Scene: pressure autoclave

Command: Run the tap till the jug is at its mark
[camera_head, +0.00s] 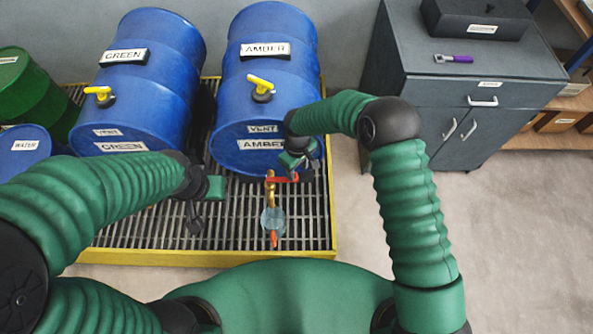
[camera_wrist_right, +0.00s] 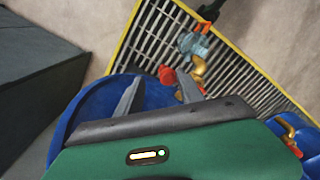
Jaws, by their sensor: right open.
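The clear jug (camera_head: 272,220) with an orange handle (camera_head: 273,238) stands on the grating below the brass tap (camera_head: 270,188) of the blue AMBER drum (camera_head: 267,75). The tap has a red lever (camera_head: 283,179). My right gripper (camera_head: 295,165) is open beside the lever. In the right wrist view its open fingers (camera_wrist_right: 158,78) point at the red lever (camera_wrist_right: 167,76), with the brass tap (camera_wrist_right: 198,68) and jug (camera_wrist_right: 192,45) beyond. The jug's mark and liquid level are too small to read. My left gripper (camera_head: 195,220) hovers left of the jug, jaw state unclear.
The blue GREEN drum (camera_head: 150,60) stands left of the AMBER drum; both carry yellow vent levers. A green drum (camera_head: 30,85) and the WATER drum (camera_head: 25,150) are farther left. A yellow-edged grating (camera_head: 325,235) lies beneath. A grey cabinet (camera_head: 430,110) stands right; the right floor is clear.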

